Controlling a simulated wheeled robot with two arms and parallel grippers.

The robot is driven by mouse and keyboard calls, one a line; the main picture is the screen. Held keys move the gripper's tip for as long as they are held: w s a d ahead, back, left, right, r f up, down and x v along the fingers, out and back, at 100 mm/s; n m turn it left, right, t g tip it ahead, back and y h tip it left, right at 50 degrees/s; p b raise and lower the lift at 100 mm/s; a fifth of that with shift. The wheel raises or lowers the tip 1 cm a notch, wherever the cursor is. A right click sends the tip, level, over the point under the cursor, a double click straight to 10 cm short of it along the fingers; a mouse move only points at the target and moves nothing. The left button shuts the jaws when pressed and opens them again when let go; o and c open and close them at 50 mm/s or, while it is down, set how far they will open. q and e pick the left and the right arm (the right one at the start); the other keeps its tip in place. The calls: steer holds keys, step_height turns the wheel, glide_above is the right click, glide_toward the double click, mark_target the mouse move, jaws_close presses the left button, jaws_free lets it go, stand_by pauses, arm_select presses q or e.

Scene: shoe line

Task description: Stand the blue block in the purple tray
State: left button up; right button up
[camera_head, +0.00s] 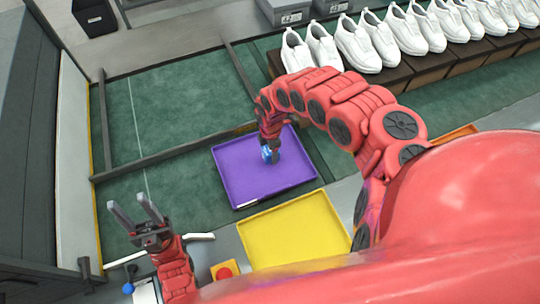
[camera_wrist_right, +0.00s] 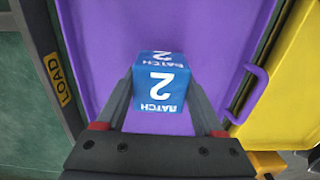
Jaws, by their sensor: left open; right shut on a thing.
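The blue block (camera_wrist_right: 160,84) is a small cube with white print, "2" and "BATCH", on its faces. My right gripper (camera_wrist_right: 160,108) is shut on it, one finger on each side. The block also shows in the head view (camera_head: 268,154), partly hidden by the right gripper (camera_head: 270,146). It is over the purple tray (camera_head: 245,185), within its rim. I cannot tell whether the block touches the tray floor. My left gripper (camera_head: 136,212) is open and empty, left of the purple tray, with its fingers pointing up and away.
A yellow tray (camera_head: 290,230) lies in front of the purple tray. White shoes (camera_head: 360,45) stand in a row on dark boxes at the back right. A red button on a yellow box (camera_head: 224,271) is near the left arm. Dark rails (camera_head: 170,150) cross the green surface.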

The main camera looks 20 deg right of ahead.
step_height(320, 180, down, 3)
steer(key=shift+a, duration=0.1)
steer(key=shift+f, duration=0.15)
steer(key=shift+f, duration=0.15)
steer(key=o, duration=1.5)
